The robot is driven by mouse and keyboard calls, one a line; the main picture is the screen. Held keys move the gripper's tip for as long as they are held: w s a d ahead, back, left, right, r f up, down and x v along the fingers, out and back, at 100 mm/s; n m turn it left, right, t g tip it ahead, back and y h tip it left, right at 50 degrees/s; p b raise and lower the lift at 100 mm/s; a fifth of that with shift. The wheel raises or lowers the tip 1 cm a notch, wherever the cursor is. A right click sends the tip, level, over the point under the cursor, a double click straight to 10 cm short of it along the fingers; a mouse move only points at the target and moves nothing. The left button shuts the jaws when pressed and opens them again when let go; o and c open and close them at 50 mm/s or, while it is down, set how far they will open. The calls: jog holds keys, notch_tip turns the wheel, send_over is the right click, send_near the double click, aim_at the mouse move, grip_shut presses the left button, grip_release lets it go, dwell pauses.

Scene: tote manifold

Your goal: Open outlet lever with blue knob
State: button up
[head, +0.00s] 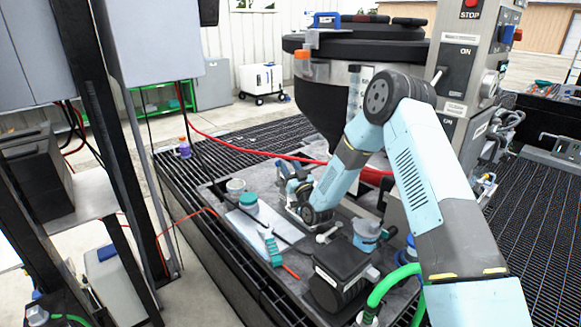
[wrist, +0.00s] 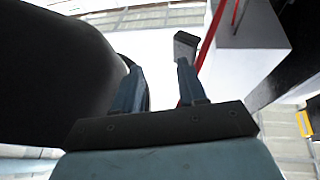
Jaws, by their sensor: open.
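My gripper (wrist: 157,62) is open in the wrist view, with its two fingers apart and nothing visible between them. Its left finger overlaps a large black rounded body (wrist: 50,70). In the head view, my gripper (head: 291,178) is small and partly hidden by my wrist, low beside the black tank (head: 330,105). I cannot clearly make out an outlet lever with a blue knob in either view. A blue piece (head: 411,243) shows low beside my forearm, and I cannot tell whether it is a knob.
A control box (head: 462,75) with a red stop button stands right of the tank. A red hose (head: 250,149) crosses the dark grating (head: 215,158). A black box (head: 340,272), a teal-lidded jar (head: 248,203) and a green hose (head: 392,282) crowd the bench front.

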jog(key=shift+s+d+r, duration=0.2)
jog(key=shift+s+r, duration=0.05)
jog(key=shift+s, duration=0.25)
jog(key=shift+s+d+r, duration=0.15)
jog(key=shift+s+r, duration=0.1)
jog(key=shift+s, duration=0.25)
jog(key=shift+r, duration=0.1)
jog(key=d+r+n+g+h, duration=0.1)
jog(key=d+r+g+h, duration=0.4)
jog(key=r, duration=0.6)
jog(key=s+d+r+m+g+h, duration=0.15)
jog(key=s+d+r+h, duration=0.25)
jog(key=s+d+r, duration=0.75)
jog(key=s+d+m+g+h, duration=0.1)
jog(key=s+d, duration=0.4)
jog(key=s, duration=0.6)
jog(key=s+d+m+g+h, duration=0.1)
jog(key=s+d+m+g, duration=0.2)
jog(key=s, duration=0.9)
jog(key=s+d+m+g+h, duration=0.1)
jog(key=s+d+m+g, duration=0.1)
jog(key=s+d, duration=0.5)
jog(key=s, duration=0.4)
jog(key=shift+s+r+g+h, duration=0.2)
jog(key=shift+r+g+h, duration=0.05)
jog(key=shift+g+h, duration=0.1)
